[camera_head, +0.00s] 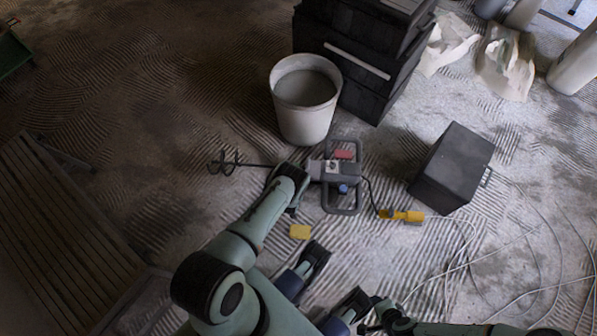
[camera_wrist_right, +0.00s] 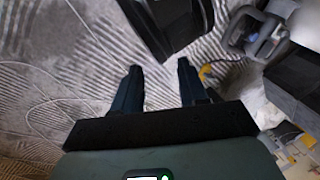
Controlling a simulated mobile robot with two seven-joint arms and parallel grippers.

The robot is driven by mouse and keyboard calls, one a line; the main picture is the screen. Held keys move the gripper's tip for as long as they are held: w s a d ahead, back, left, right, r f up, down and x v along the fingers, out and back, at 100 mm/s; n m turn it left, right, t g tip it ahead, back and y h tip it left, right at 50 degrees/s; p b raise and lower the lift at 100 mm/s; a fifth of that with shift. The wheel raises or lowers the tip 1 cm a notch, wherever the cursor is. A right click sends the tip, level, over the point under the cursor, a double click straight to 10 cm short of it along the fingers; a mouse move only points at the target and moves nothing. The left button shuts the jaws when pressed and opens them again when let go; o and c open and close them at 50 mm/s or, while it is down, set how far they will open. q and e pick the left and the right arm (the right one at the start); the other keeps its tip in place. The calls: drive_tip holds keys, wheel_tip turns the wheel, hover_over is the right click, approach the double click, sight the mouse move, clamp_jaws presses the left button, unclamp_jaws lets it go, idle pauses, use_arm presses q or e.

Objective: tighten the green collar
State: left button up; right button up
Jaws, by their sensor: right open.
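I cannot make out a green collar in either view. My left forearm covers the place where shaft and body meet. My left gripper (camera_head: 293,208) is a small dark shape beside the mixer, and its fingers are mostly hidden. My right gripper (camera_head: 369,315) is low in the head view, apart from the mixer. In the wrist view its two fingers (camera_wrist_right: 157,80) are spread and empty.
A bucket (camera_head: 305,115) and stacked black cases (camera_head: 350,75) stand behind the mixer. A dark box (camera_head: 452,168) is at right, near a yellow connector (camera_head: 403,215) and loose pale cables (camera_head: 470,240). A yellow piece (camera_head: 300,231) lies in front. A slatted platform (camera_head: 60,230) is at left.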

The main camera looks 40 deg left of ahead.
drive_tip(key=w+d+f+t+b, duration=0.1)
drive_tip(key=w+d+f+b, duration=0.1)
drive_tip(key=w+f+b, duration=0.25)
use_arm(q)
drive_tip(key=shift+t, duration=0.3)
drive_tip(key=b+x, duration=0.1)
drive_tip(key=x, duration=0.4)
drive_tip(key=b+x, duration=0.2)
drive_tip(key=x, duration=0.3)
drive_tip(key=a+b+x, duration=0.1)
drive_tip(key=b+x, duration=0.1)
drive_tip(key=x, duration=0.3)
drive_tip(key=shift+w+r, duration=0.2)
drive_tip(key=shift+w, duration=0.05)
drive_tip(key=shift+w+a, duration=0.1)
use_arm(e)
drive_tip(key=s+d+f+m+g, duration=0.1)
drive_tip(key=s+f+g, duration=0.3)
drive_tip(key=s+f, duration=0.4)
drive_tip(key=s, duration=0.4)
drive_tip(key=shift+s+d+f, duration=0.2)
drive_tip(key=shift+s+f, duration=0.1)
use_arm(q)
drive_tip(key=shift+c, duration=0.3)
drive_tip(key=c, duration=0.6)
